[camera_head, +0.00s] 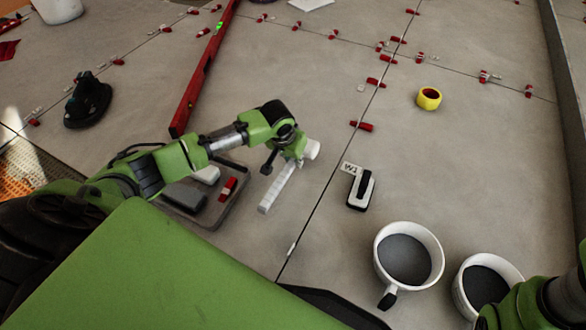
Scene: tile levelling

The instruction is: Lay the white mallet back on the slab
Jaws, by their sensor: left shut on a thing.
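The white mallet (277,188) is in the middle of the head view, its handle pointing down-left and part of its head showing at the upper right. My left gripper (290,151) is shut on the mallet near its head end and hides part of it. The grey slab (330,95) spreads under and around the mallet. I cannot tell whether the mallet touches the slab or is just above it. Of my right arm only a green part shows at the lower right corner; its gripper is out of view.
A tray (233,208) with a grey block lies left of the mallet. A black-and-white tool (361,188) lies to its right. Two buckets (433,237) stand at the lower right. A red level (205,75), yellow tape roll (429,98) and black suction cup (88,101) lie farther off.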

